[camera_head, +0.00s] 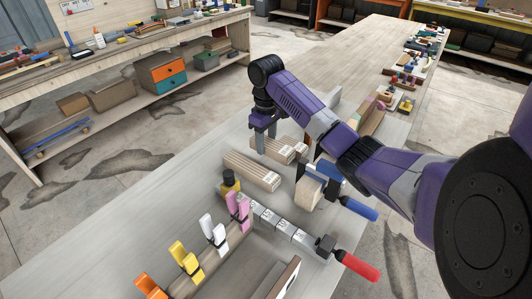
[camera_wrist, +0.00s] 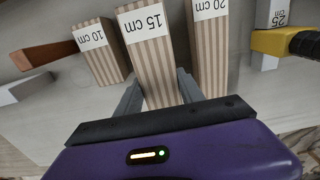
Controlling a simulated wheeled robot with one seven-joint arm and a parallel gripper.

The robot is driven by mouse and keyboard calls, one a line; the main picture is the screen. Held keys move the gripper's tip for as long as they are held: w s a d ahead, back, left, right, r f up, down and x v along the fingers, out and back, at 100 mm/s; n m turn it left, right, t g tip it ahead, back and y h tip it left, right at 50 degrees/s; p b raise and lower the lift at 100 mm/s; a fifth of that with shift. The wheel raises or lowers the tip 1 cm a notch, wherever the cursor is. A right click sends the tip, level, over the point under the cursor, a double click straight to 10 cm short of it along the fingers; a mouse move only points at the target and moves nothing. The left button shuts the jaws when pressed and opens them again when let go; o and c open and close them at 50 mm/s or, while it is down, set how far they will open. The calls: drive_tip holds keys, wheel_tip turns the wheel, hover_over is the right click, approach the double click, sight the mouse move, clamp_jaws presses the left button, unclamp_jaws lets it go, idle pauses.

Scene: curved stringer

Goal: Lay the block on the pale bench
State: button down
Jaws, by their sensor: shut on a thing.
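My gripper (camera_head: 268,138) points down over the pale bench (camera_head: 120,238) in the head view. In the wrist view its two fingers (camera_wrist: 159,90) are shut on the sides of a striped wooden block labelled 15 cm (camera_wrist: 152,60). That block also shows just beside the fingers in the head view (camera_head: 284,149). A block labelled 10 cm (camera_wrist: 104,62) lies to its left in the wrist view and one labelled 20 cm (camera_wrist: 210,55) to its right. I cannot tell how far the held block is above the bench.
A 25 cm piece (camera_wrist: 277,14) and a yellow-and-black tool (camera_wrist: 285,42) lie at the wrist view's right. In the head view, coloured clamps (camera_head: 190,262) and a red-handled clamp (camera_head: 358,265) crowd the front. Bare bench lies to the left.

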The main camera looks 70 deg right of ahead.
sight(266, 152)
drive_tip(key=shift+f, duration=2.1)
drive_tip(key=c, duration=0.7)
unclamp_jaws()
drive_tip(key=shift+f, duration=0.1)
wheel_tip(266, 152, up, 12)
drive_tip(key=shift+r+p, duration=0.1)
drive_tip(key=shift+p, duration=0.6)
